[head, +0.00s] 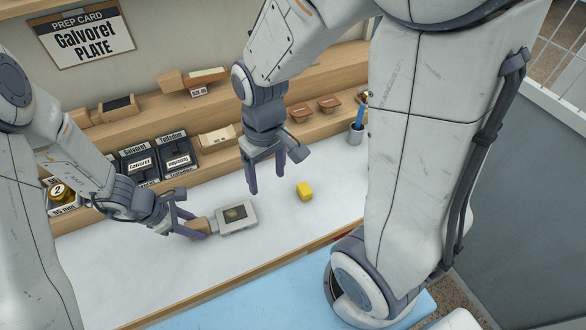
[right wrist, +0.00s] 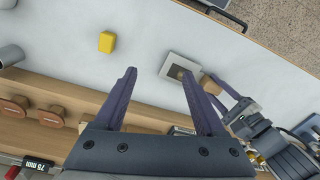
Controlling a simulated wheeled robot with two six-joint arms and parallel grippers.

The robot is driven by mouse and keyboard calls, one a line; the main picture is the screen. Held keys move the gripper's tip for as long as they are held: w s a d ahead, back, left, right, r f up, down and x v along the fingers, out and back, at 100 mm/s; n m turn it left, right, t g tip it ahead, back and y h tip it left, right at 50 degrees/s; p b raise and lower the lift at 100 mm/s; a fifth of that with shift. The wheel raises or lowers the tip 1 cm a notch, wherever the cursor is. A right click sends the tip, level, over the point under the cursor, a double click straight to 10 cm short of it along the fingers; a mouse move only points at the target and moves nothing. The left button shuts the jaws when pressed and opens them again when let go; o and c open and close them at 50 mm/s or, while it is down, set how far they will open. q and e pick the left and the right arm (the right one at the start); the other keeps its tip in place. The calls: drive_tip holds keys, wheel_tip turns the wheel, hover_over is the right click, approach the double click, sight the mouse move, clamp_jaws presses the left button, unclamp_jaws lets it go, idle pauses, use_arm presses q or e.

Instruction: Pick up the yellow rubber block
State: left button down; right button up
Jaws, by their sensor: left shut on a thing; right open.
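The yellow rubber block (head: 304,191) lies on the white table top, right of the grey plate. It also shows in the right wrist view (right wrist: 107,42), beyond the fingertips. My right gripper (head: 268,178) is open and empty, above the table and left of the block; its fingers (right wrist: 160,88) fill the lower part of the right wrist view. The plate also shows in the right wrist view (right wrist: 177,68).
Black labelled boxes (head: 176,153) stand along the back of the table below wooden shelves (head: 215,105). A grey cup (head: 355,135) with a blue item stands at the back right. Brown stamps (head: 329,104) sit on the shelf. The table around the block is clear.

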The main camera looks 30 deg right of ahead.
drive_tip(key=w+d+f+m, duration=0.1)
drive_tip(key=w+d+f, duration=0.15)
drive_tip(key=d, duration=0.35)
drive_tip(key=w+d+f+m, duration=0.2)
drive_tip(key=d+f, duration=0.1)
drive_tip(key=d, duration=0.3)
hover_over(305, 188)
drive_tip(key=f, duration=0.6)
drive_tip(key=shift+w+d+f, duration=0.15)
drive_tip(key=shift+w+f, duration=0.05)
drive_tip(key=shift+w, duration=0.05)
drive_tip(key=f, duration=0.4)
drive_tip(key=shift+s+f, duration=0.25)
drive_tip(key=shift+f, duration=0.7)
clamp_jaws()
